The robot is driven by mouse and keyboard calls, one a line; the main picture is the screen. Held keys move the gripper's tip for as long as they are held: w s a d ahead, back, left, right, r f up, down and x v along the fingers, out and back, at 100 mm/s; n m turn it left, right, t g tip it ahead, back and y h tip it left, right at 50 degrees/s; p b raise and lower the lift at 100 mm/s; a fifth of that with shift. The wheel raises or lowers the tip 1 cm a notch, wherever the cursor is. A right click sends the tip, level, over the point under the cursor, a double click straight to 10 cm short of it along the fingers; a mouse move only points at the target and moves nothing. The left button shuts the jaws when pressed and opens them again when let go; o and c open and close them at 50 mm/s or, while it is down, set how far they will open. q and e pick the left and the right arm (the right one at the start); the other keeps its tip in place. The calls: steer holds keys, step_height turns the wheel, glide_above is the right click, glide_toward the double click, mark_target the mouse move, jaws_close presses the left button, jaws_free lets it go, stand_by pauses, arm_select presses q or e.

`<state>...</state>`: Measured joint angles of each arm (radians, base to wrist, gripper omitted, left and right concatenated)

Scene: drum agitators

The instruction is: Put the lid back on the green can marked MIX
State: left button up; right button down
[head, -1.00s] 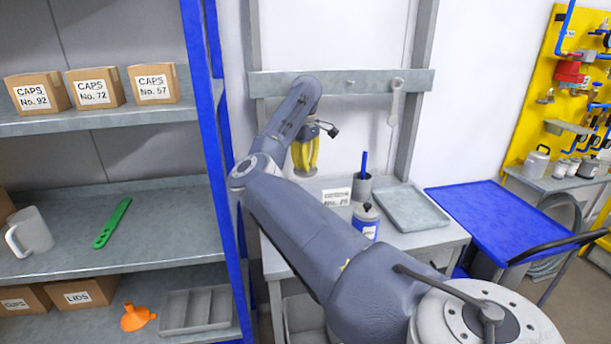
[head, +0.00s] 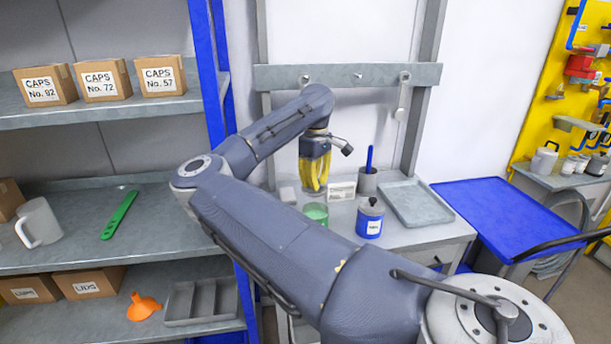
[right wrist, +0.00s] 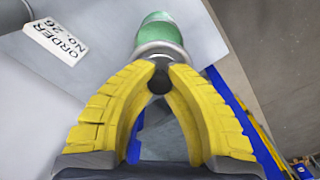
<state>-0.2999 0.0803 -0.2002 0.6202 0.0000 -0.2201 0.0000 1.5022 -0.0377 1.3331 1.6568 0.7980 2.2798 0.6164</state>
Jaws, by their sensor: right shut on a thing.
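My right gripper (head: 314,188) is over the worktable, pointing down. In the right wrist view its yellow fingers (right wrist: 160,72) are shut on the dark knob (right wrist: 158,84) of a grey metal lid (right wrist: 160,52). The green can (head: 316,213) stands on the table just below the fingertips, its lower part hidden by my arm. In the right wrist view the green can (right wrist: 158,30) shows beyond the lid, overlapped by it. I cannot tell whether lid and can touch. The MIX marking does not show. My left gripper is out of view.
A blue can (head: 369,222) with a knobbed lid stands right of the green can. Behind are an order card (head: 342,191) and a grey cup (head: 366,181) holding a blue stick. A grey tray (head: 416,203) lies to the right. A blue-posted shelf (head: 100,240) stands left.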

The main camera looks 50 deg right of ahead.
steer(key=shift+s+d+f, duration=0.1)
steer(key=shift+s+f, duration=0.1)
steer(key=shift+f, duration=2.95)
steer(key=shift+f, duration=0.2)
stand_by(0.3)
steer(key=c, duration=0.8)
jaws_free()
steer(key=shift+r, duration=3.45)
